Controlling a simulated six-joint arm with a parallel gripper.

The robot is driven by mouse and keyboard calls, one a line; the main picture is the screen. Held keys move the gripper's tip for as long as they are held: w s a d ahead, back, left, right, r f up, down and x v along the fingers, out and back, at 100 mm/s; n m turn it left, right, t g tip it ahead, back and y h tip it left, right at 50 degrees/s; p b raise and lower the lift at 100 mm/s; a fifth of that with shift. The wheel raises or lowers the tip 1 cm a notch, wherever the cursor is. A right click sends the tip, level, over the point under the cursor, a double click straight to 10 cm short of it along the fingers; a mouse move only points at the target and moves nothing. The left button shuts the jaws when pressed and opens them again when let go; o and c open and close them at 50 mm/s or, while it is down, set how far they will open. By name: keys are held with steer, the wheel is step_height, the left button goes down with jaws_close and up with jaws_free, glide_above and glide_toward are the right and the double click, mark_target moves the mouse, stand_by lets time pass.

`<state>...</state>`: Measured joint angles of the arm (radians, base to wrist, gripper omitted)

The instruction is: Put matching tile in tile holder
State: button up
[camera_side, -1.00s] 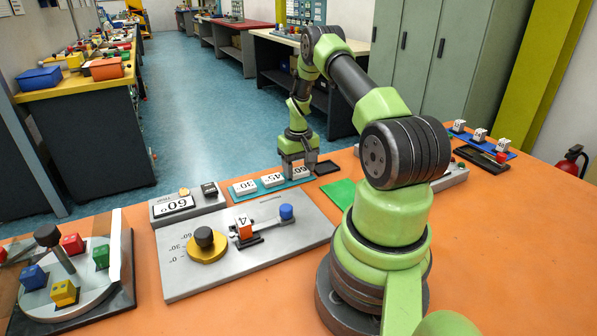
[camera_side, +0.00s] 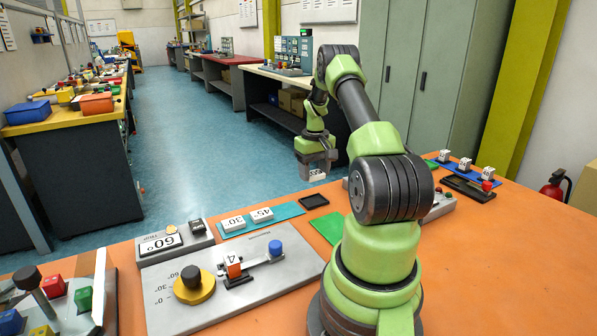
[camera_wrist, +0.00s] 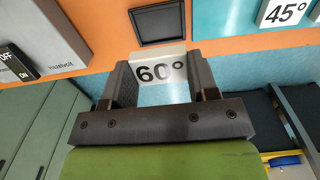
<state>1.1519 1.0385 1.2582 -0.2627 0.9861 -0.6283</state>
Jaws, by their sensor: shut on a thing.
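My gripper (camera_side: 316,170) is shut on the white 60° tile (camera_wrist: 160,70) and holds it raised above the far side of the orange table. The tile also shows small under the fingers in the side view (camera_side: 317,176). The tile holder (camera_side: 313,201), a black square tray, is empty on the table. In the wrist view the holder (camera_wrist: 165,25) lies just beyond the held tile, apart from it. The 30° tile (camera_side: 233,224) and 45° tile (camera_side: 263,214) lie on the teal strip (camera_side: 289,210). The display (camera_side: 160,243) reads 60°.
A green mat (camera_side: 328,228) lies near the holder. A blue strip with several white blocks is at right.

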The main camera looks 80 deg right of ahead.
mark_target(313, 201)
steer(key=shift+f, duration=3.45)
steer(key=shift+f, duration=0.2)
steer(key=o, duration=1)
step_height(313, 201, up, 10)
steer(key=shift+r, duration=0.1)
steer(key=w+a+r+n+t, duration=0.1)
steer(key=w+a+r, duration=0.2)
steer(key=a+r, duration=0.35)
steer(key=w+a+r+n+t+h, duration=0.1)
steer(key=w+a+r, duration=0.2)
steer(key=a+r, duration=0.3)
steer(key=w+a+r+t, duration=0.1)
steer(key=w+a+r, duration=0.35)
steer(key=a, duration=0.35)
steer(key=s+a+r+n+t+y, duration=0.1)
steer(key=s+a, duration=0.3)
steer(key=a, duration=0.2)
steer(key=s+a+r+n+t+y, duration=0.1)
steer(key=s+a, duration=0.3)
steer(key=a, duration=0.2)
steer(key=s+a+r+n+t+y, duration=0.1)
steer(key=s+a+t, duration=0.1)
steer(key=s+a, duration=0.2)
steer(key=shift+s+a+r, duration=0.1)
steer(key=shift+s+a, duration=0.05)
steer(key=shift+a, duration=0.6)
steer(key=shift+s+a+r, duration=0.1)
steer(key=shift+a, duration=0.65)
